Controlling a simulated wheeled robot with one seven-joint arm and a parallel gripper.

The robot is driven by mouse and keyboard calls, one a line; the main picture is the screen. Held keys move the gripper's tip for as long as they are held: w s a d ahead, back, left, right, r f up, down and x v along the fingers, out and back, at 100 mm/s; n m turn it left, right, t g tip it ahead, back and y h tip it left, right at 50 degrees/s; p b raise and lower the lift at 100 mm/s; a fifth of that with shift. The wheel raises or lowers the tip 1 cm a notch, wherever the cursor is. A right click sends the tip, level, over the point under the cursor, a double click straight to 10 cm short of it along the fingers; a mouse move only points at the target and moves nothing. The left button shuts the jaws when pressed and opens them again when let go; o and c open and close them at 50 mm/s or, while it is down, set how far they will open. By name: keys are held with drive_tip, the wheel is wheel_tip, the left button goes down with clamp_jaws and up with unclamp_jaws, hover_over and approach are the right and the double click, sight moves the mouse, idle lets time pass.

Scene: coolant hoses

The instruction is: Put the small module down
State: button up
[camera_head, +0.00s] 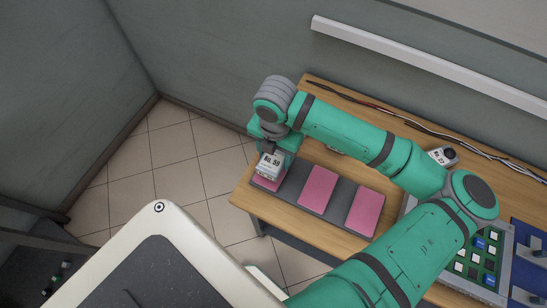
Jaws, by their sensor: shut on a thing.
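A small white module (269,164) with a dark-printed label that looks like "No. 50" is at the left end of a grey mat or tray. My gripper (272,152) is over it and shut on it. The module is at the leftmost pink pad (268,184). I cannot tell whether its underside touches the pad. The grey tray (294,184) has two more pink pads, the middle one (318,189) and the right one (365,211), both bare.
The wooden table (335,235) stands against the wall. Cables (395,116) run along its back. A white labelled part (441,156) lies behind my arm.

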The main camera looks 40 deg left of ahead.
sight(275, 161)
drive_tip(key=shift+w+a+f, duration=0.1)
drive_tip(key=shift+w+f, duration=0.05)
drive_tip(key=shift+f, duration=1.55)
drive_tip(key=o, duration=1.4)
drive_tip(key=shift+f, duration=0.15)
wheel_tip(275, 161, up, 12)
drive_tip(key=shift+r, duration=0.2)
